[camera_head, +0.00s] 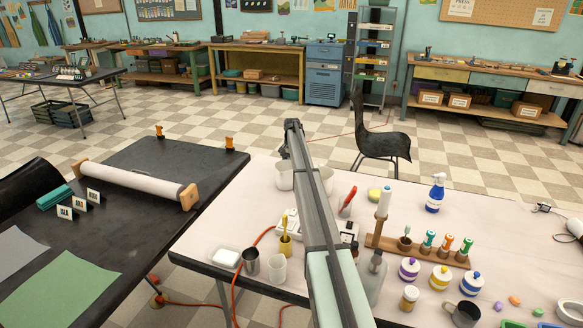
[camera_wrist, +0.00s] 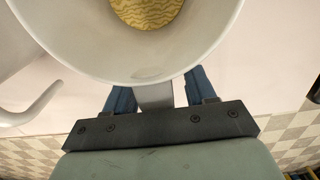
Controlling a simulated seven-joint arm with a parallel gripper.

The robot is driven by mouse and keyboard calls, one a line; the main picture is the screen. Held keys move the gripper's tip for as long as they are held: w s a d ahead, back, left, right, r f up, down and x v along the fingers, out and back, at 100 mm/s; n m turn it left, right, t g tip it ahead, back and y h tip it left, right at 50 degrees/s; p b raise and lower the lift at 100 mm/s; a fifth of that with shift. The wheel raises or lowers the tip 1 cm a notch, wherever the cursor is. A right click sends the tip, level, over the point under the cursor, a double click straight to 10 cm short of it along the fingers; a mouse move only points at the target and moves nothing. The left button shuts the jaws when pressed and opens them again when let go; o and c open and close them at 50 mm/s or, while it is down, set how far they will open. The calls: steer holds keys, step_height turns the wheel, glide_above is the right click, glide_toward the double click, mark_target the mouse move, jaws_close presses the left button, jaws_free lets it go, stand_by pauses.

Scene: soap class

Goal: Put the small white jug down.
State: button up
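A white jug (camera_wrist: 150,62) fills the top of the wrist view, with a yellow wavy-patterned surface inside. My gripper (camera_wrist: 158,94) has its two blue fingers on either side of the jug's pale handle, shut on it; the fingertips are hidden under the rim. In the head view two white vessels show on either side of my arm, one left (camera_head: 284,177) and one right (camera_head: 327,177). I cannot tell there which one I hold. Whether the jug's base touches the table is not visible.
Another white vessel's curved handle (camera_wrist: 32,108) shows at left in the wrist view. On the pale table (camera_head: 262,202) stand a blue spray bottle (camera_head: 435,194), a wooden rack (camera_head: 420,252), striped jars (camera_head: 409,268) and metal cup (camera_head: 250,261). The table's far left part is clear.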

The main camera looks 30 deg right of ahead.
steer(key=shift+r, duration=0.15)
steer(key=r, duration=1.2)
steer(key=shift+w+d, duration=0.2)
steer(key=shift+w, duration=0.05)
